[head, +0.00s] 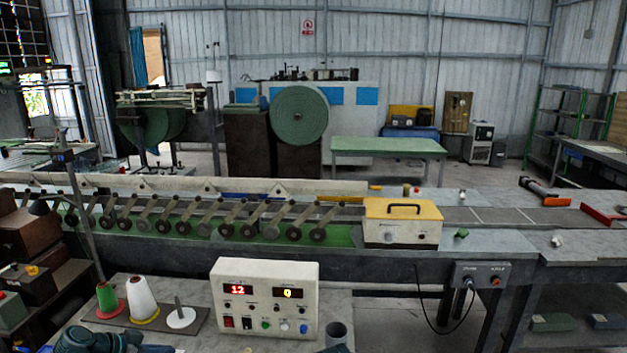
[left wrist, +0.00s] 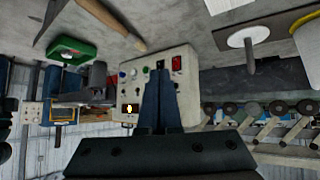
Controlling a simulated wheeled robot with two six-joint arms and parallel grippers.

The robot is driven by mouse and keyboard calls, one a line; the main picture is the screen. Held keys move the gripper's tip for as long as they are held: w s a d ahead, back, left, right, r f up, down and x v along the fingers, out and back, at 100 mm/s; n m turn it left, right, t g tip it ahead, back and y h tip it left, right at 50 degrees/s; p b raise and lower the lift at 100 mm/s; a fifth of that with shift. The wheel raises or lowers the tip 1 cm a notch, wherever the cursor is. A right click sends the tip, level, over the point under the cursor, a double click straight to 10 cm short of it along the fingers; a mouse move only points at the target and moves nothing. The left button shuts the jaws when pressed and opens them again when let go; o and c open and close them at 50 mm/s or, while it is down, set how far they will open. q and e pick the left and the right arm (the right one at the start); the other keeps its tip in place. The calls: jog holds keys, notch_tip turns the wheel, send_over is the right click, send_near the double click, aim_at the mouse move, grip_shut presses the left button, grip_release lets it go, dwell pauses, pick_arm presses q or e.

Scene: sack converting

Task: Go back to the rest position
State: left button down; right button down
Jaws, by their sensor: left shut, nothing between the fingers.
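My left gripper (head: 100,342) shows only in part at the bottom left of the head view, in dark blue-grey, low over the near bench. In the left wrist view its two dark fingers (left wrist: 160,85) are together and hold nothing. They appear in front of the white control box (left wrist: 183,55), which stands upside down in that picture. The same control box (head: 265,298) stands on the near bench in the head view, to the right of the gripper, with lit displays. I do not see my right gripper.
Thread cones (head: 142,298) and a spindle plate (head: 181,317) stand just behind the left gripper. A grey cup (head: 336,334) is right of the control box. The wrist view shows a green tray (left wrist: 67,50) and a wooden-handled tool (left wrist: 112,25). A roller conveyor (head: 330,236) runs behind.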

pick_arm(q)
jog(key=s+d+f+n+g+y, duration=0.1)
jog(key=s+d, duration=0.4)
jog(key=d, duration=0.5)
jog(key=s+d+f+n+g+y+b, duration=0.1)
jog(key=s+d+f+g+y, duration=0.3)
jog(key=d, duration=0.6)
jog(key=s+d+f+g+y, duration=0.2)
jog(key=s+d+f, duration=0.2)
jog(key=d, duration=0.6)
jog(key=shift+s+d+n+g+b, duration=0.3)
jog(key=shift+s+n+g+b, duration=0.1)
jog(key=shift+s, duration=0.75)
pick_arm(e)
jog(key=shift+s+a+f, duration=0.15)
jog(key=shift+f, duration=0.3)
jog(key=shift+s+a+f, duration=0.1)
jog(key=shift+s+f, duration=0.05)
jog(key=shift+f, duration=0.25)
